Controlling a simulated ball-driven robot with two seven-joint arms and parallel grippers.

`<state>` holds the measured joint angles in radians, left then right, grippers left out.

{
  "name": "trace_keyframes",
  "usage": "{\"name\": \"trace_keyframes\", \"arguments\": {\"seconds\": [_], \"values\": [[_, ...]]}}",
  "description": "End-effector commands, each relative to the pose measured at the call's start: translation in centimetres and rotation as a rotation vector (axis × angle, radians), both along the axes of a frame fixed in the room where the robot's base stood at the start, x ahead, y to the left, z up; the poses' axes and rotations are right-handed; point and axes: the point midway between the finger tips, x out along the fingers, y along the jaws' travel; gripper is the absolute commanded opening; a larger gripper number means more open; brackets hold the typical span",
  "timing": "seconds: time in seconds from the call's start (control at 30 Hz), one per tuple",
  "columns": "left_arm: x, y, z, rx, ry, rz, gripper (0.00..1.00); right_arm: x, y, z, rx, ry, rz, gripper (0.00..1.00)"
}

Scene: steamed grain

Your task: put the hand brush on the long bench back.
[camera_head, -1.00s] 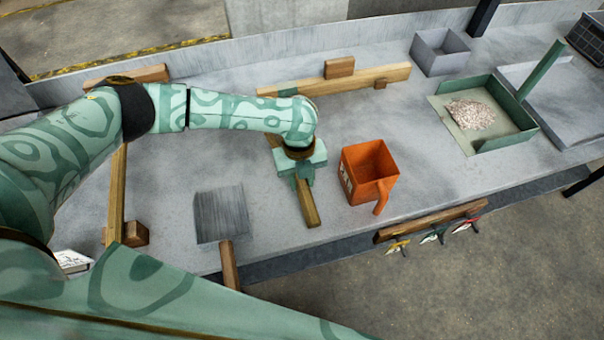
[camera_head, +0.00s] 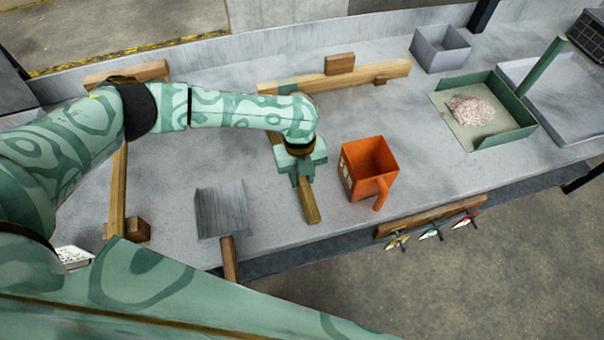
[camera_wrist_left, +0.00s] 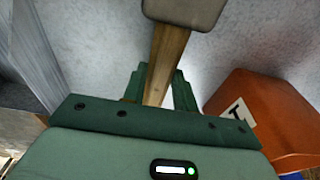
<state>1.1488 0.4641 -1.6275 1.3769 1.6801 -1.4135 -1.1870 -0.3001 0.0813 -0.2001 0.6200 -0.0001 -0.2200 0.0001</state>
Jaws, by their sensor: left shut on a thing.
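My left gripper (camera_head: 307,180) is over the long bench (camera_head: 430,150), shut on a wooden handle (camera_head: 311,208) that I take to be the hand brush. In the left wrist view the handle (camera_wrist_left: 166,62) runs between the green fingers to a pale grey-beige head (camera_wrist_left: 186,10) at the far end. In the head view my arm hides much of it. I cannot tell whether it touches the bench top. My right gripper is not in view.
An orange scoop box (camera_head: 368,165) stands close to the right of the gripper. A grey dustpan (camera_head: 221,209) lies to its left. Wooden bars (camera_head: 345,80) lie behind. A green tray of grain (camera_head: 513,135) and a grey box (camera_head: 440,52) are farther right.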

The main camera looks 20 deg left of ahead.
Motion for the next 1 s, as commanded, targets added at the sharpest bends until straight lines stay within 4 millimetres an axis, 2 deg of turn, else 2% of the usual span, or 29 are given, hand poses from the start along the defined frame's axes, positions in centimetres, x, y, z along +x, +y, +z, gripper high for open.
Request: {"name": "trace_keyframes", "arguments": {"seconds": [0.17, 0.2, 0.3, 0.57, 0.67, 0.77, 1.0], "values": [[0.0, 0.0, -0.4, 0.0, 0.0, 0.0, 0.0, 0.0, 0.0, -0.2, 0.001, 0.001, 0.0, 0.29], [0.0, 0.0, -0.4, -0.001, -0.001, 0.0, 0.31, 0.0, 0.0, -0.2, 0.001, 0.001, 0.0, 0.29], [0.0, 0.0, -0.4, 0.0, -0.001, 0.0, 0.54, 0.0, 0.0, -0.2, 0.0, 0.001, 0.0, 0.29], [0.0, 0.0, -0.3, 0.0, 0.0, 0.0, 0.54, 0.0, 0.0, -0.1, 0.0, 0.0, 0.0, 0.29], [0.1, 0.0, 0.4, 0.0, -0.001, 0.001, 0.54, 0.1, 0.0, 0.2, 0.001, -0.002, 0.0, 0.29], [0.3, 0.2, 2.2, -0.001, -0.004, 0.001, 0.54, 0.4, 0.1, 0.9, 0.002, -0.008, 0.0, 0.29], [1.1, 0.7, 8.9, -0.001, -0.006, 0.0, 0.54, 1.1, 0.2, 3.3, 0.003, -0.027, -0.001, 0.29]]}}
